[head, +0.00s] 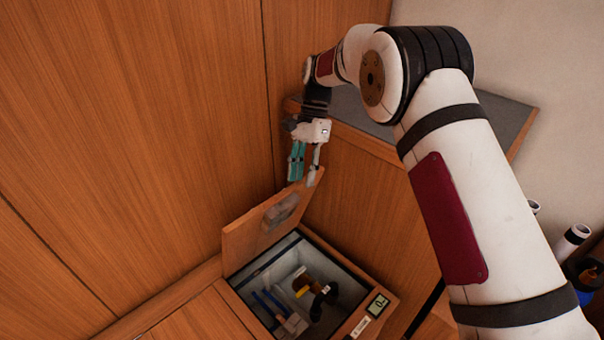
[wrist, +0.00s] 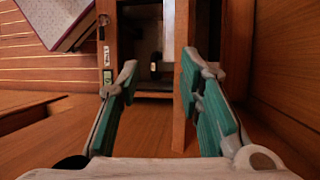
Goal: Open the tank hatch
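The wooden tank hatch (head: 262,222) stands raised and tilted on its left side in the head view, with the tank (head: 338,262) open beneath it. My gripper (head: 303,180) is above the hatch, its fingertips close to the lid's upper right corner. In the wrist view my gripper (wrist: 158,72) is open, with its teal-padded fingers spread. The hatch's edge (wrist: 183,110) runs between the fingers there, close beside the right one. I cannot tell whether it touches. Nothing is seen held.
Inside the tank are blue bars, a yellow piece and dark fittings (head: 316,300). A small display (head: 377,305) sits on the tank's right rim. Wooden panels (head: 130,130) close in on the left and behind. White cylinders (head: 572,240) stand at the far right.

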